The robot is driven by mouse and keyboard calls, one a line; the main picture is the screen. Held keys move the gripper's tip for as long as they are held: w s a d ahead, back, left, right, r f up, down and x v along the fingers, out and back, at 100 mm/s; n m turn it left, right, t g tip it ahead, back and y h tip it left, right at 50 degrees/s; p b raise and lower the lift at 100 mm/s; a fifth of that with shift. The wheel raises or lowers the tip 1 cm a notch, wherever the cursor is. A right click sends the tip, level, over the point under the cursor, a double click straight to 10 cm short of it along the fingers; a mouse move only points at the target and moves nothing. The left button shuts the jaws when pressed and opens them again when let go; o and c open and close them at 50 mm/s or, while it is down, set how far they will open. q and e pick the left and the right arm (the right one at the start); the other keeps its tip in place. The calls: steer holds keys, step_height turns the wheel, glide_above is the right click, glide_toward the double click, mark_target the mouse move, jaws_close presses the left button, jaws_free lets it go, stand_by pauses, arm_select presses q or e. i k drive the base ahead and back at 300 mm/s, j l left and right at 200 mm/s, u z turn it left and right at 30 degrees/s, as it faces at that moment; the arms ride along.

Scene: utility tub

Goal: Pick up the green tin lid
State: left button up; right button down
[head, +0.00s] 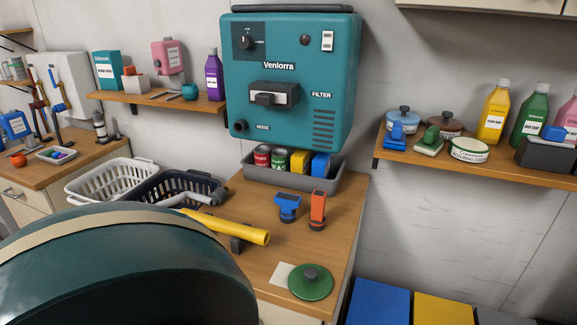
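The green tin lid (311,283) is a round, flat green disc with a dark grey knob in its middle. It lies knob up near the front edge of the wooden counter (346,215), overlapping a pale card or paper (282,274). Nothing covers it from above. Neither of my grippers can be made out in the head view. A large, dark, rounded shape with a beige band fills the lower left and hides what is behind it.
A yellow tube (240,229) lies left of the lid. Blue (287,207) and orange (318,207) tools stand behind it. A grey tray of tins (330,181) sits under the teal wall unit (290,65). A shelf (480,167) juts out at right.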

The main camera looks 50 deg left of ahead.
mark_target(308, 282)
steer(key=u, duration=1.5)
